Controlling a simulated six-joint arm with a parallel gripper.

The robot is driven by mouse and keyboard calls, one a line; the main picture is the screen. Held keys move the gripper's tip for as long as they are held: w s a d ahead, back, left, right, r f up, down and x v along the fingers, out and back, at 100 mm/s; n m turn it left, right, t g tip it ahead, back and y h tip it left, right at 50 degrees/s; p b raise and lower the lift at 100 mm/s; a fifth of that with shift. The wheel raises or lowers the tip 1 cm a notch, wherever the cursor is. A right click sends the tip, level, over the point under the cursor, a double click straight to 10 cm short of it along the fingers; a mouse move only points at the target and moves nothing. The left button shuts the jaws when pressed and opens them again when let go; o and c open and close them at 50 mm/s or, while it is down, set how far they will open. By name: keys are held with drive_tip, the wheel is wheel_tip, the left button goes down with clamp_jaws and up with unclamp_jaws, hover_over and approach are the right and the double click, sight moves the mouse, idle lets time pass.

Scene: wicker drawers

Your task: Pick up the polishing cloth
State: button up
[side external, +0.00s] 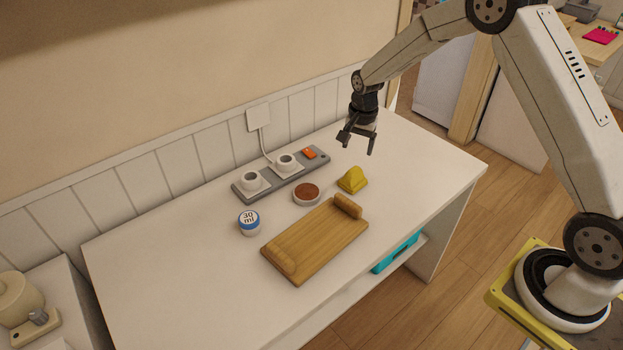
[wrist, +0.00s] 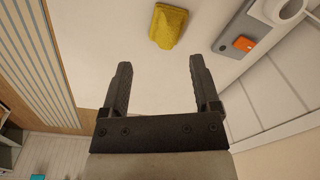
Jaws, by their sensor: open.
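The polishing cloth seems to be the folded yellow cloth (side external: 353,180) on the white table, right of a round dish with brown contents. In the wrist view the yellow cloth (wrist: 168,26) lies near the top edge, beyond my fingertips. My gripper (side external: 357,144) is open and empty, above the table's far right part, behind the cloth. In the wrist view my gripper (wrist: 158,65) shows two spread dark fingers with nothing between them.
A grey power strip (side external: 240,195) holds two white cup-like items and an orange switch (side external: 310,153). A brown-filled dish (side external: 307,194), a blue-and-white jar (side external: 249,223) and a wooden board (side external: 310,245) stand nearby. The table's right end (side external: 430,160) is clear.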

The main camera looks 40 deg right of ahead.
sight(354, 168)
drive_tip(key=w+d+f+m, duration=0.1)
drive_tip(key=f, duration=0.1)
drive_tip(key=w+d+f+m, duration=0.3)
drive_tip(key=shift+f+g, duration=0.3)
drive_tip(key=shift+f, duration=0.05)
drive_tip(key=shift+d+f, duration=0.1)
drive_tip(key=shift+f, duration=3.75)
clamp_jaws()
